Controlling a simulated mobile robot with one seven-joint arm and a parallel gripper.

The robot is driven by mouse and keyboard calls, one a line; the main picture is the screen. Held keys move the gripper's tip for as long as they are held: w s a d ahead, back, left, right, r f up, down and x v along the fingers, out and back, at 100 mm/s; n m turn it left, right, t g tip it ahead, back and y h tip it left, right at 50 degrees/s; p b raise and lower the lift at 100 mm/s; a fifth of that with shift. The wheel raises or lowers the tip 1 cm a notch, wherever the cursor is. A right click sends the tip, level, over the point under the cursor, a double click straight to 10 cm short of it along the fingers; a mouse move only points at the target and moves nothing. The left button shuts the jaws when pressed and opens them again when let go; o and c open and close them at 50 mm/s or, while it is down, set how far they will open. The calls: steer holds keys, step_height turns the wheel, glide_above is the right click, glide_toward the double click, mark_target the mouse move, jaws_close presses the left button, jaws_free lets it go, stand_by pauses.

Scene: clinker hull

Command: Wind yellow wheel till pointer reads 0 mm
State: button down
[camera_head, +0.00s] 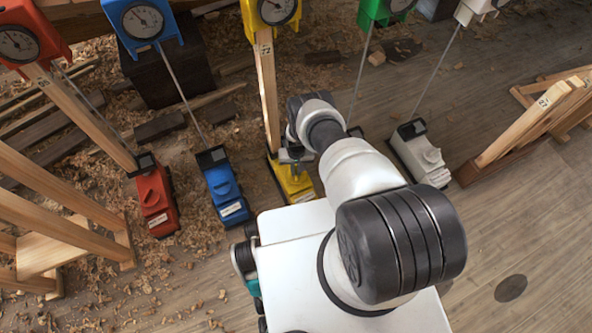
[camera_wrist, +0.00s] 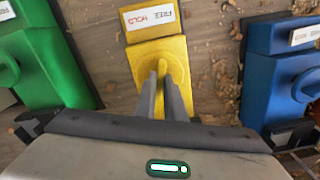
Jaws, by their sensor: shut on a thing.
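The yellow unit (camera_head: 297,188) sits on the floor under my arm in the head view. Its yellow wheel (camera_wrist: 178,66) shows in the wrist view as a round knob with a raised grip bar. My gripper (camera_wrist: 160,74) is shut on that bar, one finger on each side; in the head view the gripper (camera_head: 292,160) is partly hidden by my wrist. A white FREE/HOLD label (camera_wrist: 151,18) is on the yellow box beyond the wheel. The yellow gauge (camera_head: 275,10) is at the top of the head view; its pointer is too small to read.
Similar red (camera_head: 156,198), blue (camera_head: 222,185) and white (camera_head: 420,155) units stand in the row. The green unit (camera_wrist: 42,60) and blue unit (camera_wrist: 283,75) flank the yellow one closely in the wrist view. A wooden post (camera_head: 268,90) rises behind it. Shavings litter the floor.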

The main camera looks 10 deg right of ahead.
mark_target(296, 172)
steer(key=shift+m, duration=0.5)
steer(key=c, duration=1.8)
jaws_free()
steer(key=shift+c, duration=0.2)
step_height(296, 172, up, 17)
steer(key=p, duration=0.6)
steer(key=shift+r+p, duration=0.2)
steer(key=shift+p, duration=0.15)
